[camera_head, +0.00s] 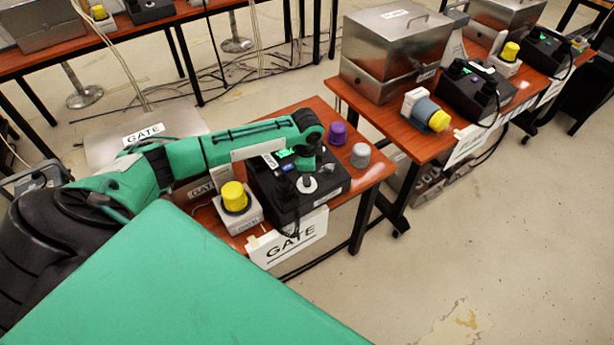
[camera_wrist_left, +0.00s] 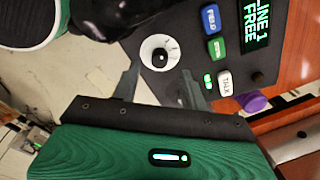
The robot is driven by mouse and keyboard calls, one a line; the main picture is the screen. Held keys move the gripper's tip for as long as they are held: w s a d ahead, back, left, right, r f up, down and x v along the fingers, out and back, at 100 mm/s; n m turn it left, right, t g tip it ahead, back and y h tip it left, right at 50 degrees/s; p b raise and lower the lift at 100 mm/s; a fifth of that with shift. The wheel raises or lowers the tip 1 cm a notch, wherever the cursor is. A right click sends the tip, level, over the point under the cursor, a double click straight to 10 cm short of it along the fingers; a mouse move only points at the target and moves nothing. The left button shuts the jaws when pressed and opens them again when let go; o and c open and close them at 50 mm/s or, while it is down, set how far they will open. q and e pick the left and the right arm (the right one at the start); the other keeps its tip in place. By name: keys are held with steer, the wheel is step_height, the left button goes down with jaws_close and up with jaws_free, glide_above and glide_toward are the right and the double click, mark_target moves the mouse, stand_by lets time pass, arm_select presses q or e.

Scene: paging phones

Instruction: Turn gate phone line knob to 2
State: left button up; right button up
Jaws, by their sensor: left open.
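The gate phone (camera_head: 325,185) is a black box on a wooden table, behind a "GATE" sign (camera_head: 288,238). Its line knob (camera_head: 307,184) is a white dial with a black centre; the dial also shows in the left wrist view (camera_wrist_left: 159,53). The phone's lit screen (camera_wrist_left: 253,22) reads "LINE 1 FREE". My left gripper (camera_head: 306,168) reaches over the phone from the left. In the left wrist view my left gripper (camera_wrist_left: 160,78) is open, its fingers to either side of and just below the dial, holding nothing. I cannot tell whether they touch it. My right gripper is not in view.
A yellow beacon (camera_head: 234,197) on a grey box stands left of the phone. A purple cap (camera_head: 338,133) and a grey cap (camera_head: 360,155) stand at its right. The phone has coloured buttons (camera_wrist_left: 217,48) beside the knob. Another table (camera_head: 420,140) stands to the right.

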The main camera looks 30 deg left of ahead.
arm_select(q)
steer(key=shift+w+a+f, duration=0.1)
steer(key=shift+f, duration=1.1)
steer(key=shift+w+a+f, duration=0.1)
steer(key=shift+f, duration=1.05)
jaws_close()
